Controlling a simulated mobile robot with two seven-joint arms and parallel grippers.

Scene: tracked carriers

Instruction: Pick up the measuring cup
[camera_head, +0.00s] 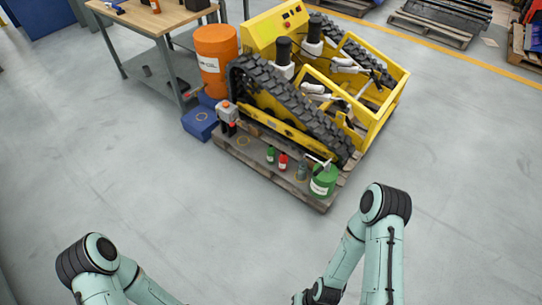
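I cannot clearly make out a measuring cup. On the front edge of the wooden pallet (258,169) stand a green can (323,182) with a pale label, a small greyish container (302,169), a red bottle (283,162) and a green bottle (270,155). The greyish container may be the cup, but it is too small to tell. My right arm reaches down to the bottom edge, where a dark end part, perhaps the gripper (303,297), is cut off. My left arm leaves the picture at the bottom, and its gripper is out of view. Both arms are well short of the pallet.
A yellow tracked carrier (375,125) fills most of the pallet. An orange barrel (215,60), a blue box (200,122) and a workbench (140,20) stand to its left. Grey floor (200,215) between me and the pallet is clear.

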